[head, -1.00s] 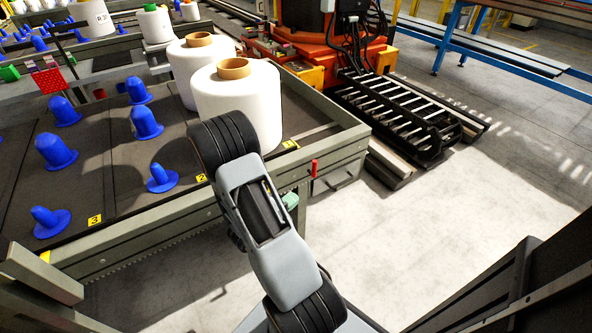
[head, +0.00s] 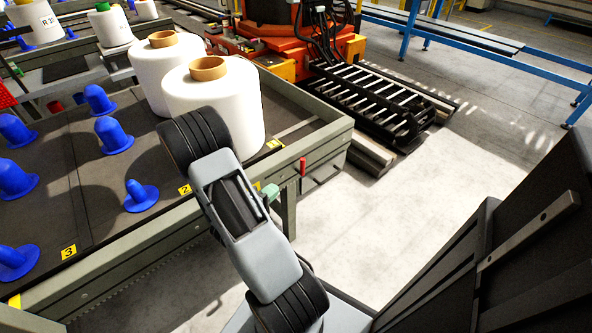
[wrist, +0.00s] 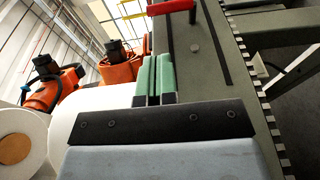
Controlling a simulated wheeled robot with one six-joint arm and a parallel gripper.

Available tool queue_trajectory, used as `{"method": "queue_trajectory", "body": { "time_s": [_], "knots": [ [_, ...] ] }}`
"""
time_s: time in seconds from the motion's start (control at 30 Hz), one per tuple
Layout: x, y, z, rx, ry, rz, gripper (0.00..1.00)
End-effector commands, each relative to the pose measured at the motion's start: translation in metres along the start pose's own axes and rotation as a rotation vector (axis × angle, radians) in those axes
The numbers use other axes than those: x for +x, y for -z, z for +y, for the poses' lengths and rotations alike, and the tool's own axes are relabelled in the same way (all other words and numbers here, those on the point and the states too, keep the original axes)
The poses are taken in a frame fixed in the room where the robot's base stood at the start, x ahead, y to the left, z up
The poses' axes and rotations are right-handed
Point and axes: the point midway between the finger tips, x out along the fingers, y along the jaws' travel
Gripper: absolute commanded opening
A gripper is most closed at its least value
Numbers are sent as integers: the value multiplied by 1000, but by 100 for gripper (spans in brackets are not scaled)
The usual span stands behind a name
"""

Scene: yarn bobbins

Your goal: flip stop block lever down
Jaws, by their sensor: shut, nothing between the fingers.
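The stop block lever is the small red lever (head: 303,167) on the outer side rail of the bobbin table, near its right corner. It looks upright in the head view. In the wrist view the red lever (wrist: 172,8) is at the top edge and partly cut off. My gripper (wrist: 154,62) has green fingers, closed together and empty. In the head view only a little of the green fingers (head: 268,192) shows past my arm, left of and below the lever. The fingers point along the rail and are apart from the lever.
Two white yarn bobbins (head: 213,112) stand on the table close behind my arm. Blue pegs (head: 140,196) fill the table's left part. The grey table rail (head: 325,150) runs beside my gripper. An orange machine (head: 290,50) stands behind.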

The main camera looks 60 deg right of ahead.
Motion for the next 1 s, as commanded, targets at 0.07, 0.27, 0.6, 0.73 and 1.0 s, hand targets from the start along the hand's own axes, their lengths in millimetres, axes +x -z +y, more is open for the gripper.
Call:
{"method": "queue_trajectory", "body": {
  "time_s": [0.07,0.27,0.6,0.73,1.0],
  "knots": [
    [15,-1,-2,3,0,-6,0],
    [53,-1,-3,3,-1,-5,0],
    [105,-1,-2,2,-2,-1,0],
    [115,0,-1,1,-1,1,0],
    [122,0,0,0,-1,2,0]
  ]
}}
